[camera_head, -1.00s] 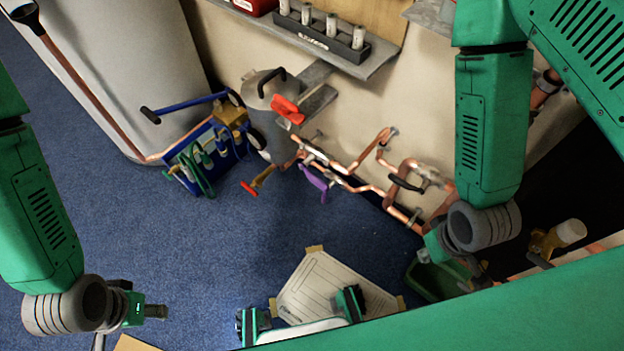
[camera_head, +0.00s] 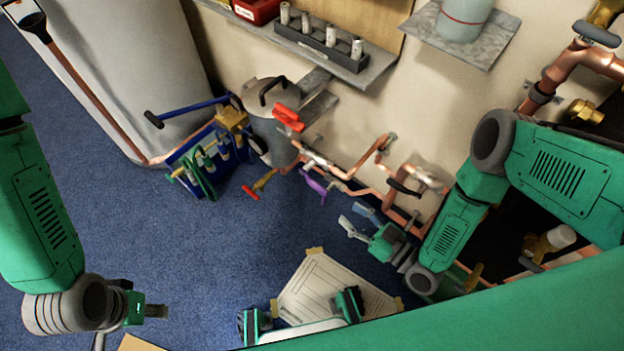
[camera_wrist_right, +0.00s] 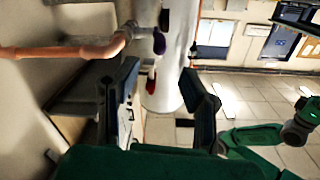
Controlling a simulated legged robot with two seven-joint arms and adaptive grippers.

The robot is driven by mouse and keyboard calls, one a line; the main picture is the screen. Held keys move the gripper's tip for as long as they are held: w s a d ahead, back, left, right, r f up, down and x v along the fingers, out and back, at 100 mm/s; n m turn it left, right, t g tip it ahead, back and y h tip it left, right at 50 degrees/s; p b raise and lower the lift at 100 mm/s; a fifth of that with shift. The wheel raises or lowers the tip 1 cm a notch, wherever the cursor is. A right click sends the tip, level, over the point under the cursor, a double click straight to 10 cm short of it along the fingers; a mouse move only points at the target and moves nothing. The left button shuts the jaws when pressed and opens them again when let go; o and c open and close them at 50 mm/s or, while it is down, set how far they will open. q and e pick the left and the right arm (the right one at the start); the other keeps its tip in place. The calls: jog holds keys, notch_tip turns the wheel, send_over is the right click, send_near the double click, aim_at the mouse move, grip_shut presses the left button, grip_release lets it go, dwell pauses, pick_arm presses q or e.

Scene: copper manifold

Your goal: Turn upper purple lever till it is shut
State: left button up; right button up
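A purple lever (camera_head: 315,185) sits on the copper pipework, pointing down toward the blue floor. In the right wrist view a purple handle end (camera_wrist_right: 158,41) shows above and between the fingers. My right gripper (camera_head: 351,218) is open and empty, below and to the right of the purple lever, apart from it. In the right wrist view its two dark fingers (camera_wrist_right: 165,88) are spread. My left gripper (camera_head: 158,311) hangs at the lower left, far from the pipes; its finger opening cannot be made out.
Copper pipes (camera_head: 345,183) run along the wall, with a black-handled valve (camera_head: 405,187) right of the purple lever. A red-handled valve (camera_head: 252,191) is to its left. A grey tank (camera_head: 275,125) and blue tool carrier (camera_head: 205,160) stand further left. Blue floor (camera_head: 200,250) is open.

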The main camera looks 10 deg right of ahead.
aim_at(312, 183)
jog(key=b+x, duration=0.2)
jog(key=x, duration=1.1)
jog(key=shift+w+a+r, duration=0.2)
jog(key=shift+w, duration=0.15)
grip_shut()
